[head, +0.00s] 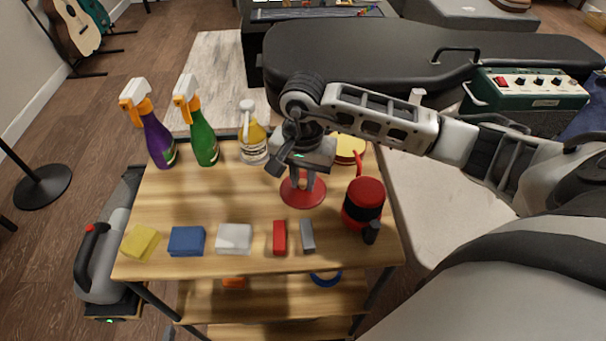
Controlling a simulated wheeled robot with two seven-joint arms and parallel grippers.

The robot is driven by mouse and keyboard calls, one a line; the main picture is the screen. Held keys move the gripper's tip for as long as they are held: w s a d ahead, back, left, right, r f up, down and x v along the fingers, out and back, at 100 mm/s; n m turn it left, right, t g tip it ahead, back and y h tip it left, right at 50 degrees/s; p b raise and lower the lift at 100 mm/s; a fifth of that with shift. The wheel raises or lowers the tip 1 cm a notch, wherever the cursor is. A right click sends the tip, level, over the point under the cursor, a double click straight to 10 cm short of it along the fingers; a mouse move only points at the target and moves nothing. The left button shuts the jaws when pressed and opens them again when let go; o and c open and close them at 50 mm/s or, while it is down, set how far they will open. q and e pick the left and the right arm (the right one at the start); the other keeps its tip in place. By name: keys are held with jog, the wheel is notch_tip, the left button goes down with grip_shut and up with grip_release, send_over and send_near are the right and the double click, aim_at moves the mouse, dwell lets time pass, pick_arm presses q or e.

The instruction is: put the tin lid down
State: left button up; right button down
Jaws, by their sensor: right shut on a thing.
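The tin lid is a round red disc (303,196) above or at the right middle of the wooden cart top. I cannot tell whether its underside touches the wood. My right gripper (302,184) points down and is shut on the lid at its middle, hiding part of it. A round yellow-topped tin (348,148) stands behind and to the right of the gripper, partly hidden by my right arm. My left gripper is not in view.
The cart top (205,207) holds purple (159,140) and green (204,140) spray bottles, a clear bottle (252,140), a red-and-black canister (363,203) close right of the lid, and several small blocks along the front. Bare wood lies left of the lid.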

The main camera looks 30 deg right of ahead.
aim_at(303, 182)
jog(key=shift+f+b, duration=0.25)
jog(key=shift+b, duration=0.05)
jog(key=c, duration=1.3)
grip_release()
jog(key=shift+r, duration=0.1)
jog(key=shift+r+p, duration=0.2)
jog(key=shift+p, duration=0.1)
notch_tip(303, 182, up, 12)
jog(key=shift+s, duration=0.1)
